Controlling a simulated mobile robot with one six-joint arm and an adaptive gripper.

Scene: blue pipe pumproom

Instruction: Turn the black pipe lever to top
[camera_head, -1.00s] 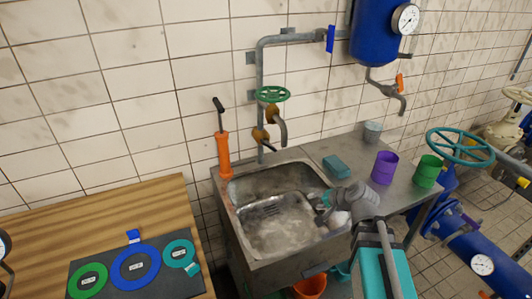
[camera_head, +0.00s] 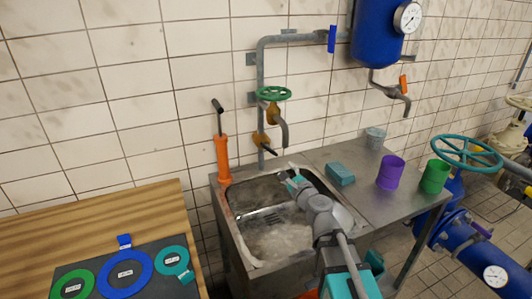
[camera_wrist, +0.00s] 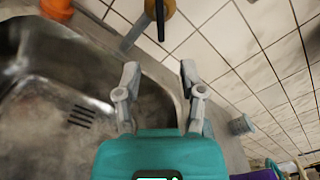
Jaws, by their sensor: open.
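The black pipe lever (camera_head: 270,151) sits on a brass valve (camera_head: 259,139) low on the grey wall pipe above the sink. In the head view it points right and slightly down. In the wrist view the black lever (camera_wrist: 160,22) shows at the top centre, beyond my fingertips and pointing towards them. My gripper (camera_head: 287,178) is over the back part of the sink, below and right of the lever and apart from it. In the wrist view my gripper (camera_wrist: 160,72) has its two fingers spread, with nothing between them.
Above the lever are a green handwheel (camera_head: 274,93) and a curved tap (camera_head: 284,133). An orange pump (camera_head: 222,160) stands left of the sink (camera_head: 240,258). A teal sponge (camera_head: 340,174), purple cup (camera_head: 390,173) and green cup (camera_head: 434,175) are on the counter at right.

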